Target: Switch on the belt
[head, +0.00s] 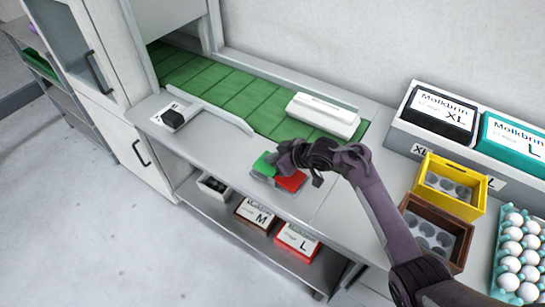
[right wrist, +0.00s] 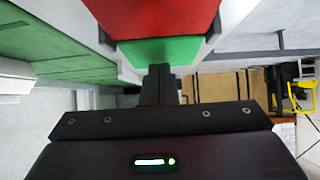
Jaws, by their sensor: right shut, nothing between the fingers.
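The green conveyor belt (head: 215,85) runs along the back of the counter by the wall. A switch box with a green button (head: 265,164) and a red button (head: 291,181) sits on the counter in front of it. My right gripper (head: 280,160) is shut and empty, with its fingertips at the green button. In the right wrist view the shut fingers (right wrist: 160,82) point at the green button (right wrist: 158,50), with the red button (right wrist: 155,18) beyond. I cannot tell whether they touch or whether the button is pressed. My left gripper is out of view.
A white box (head: 323,116) lies at the belt's right end. A small black item (head: 173,118) is on the counter's left. At the right are a yellow crate (head: 427,171), a brown crate (head: 408,204) and an egg tray (head: 499,264). Boxes stand on the shelf below.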

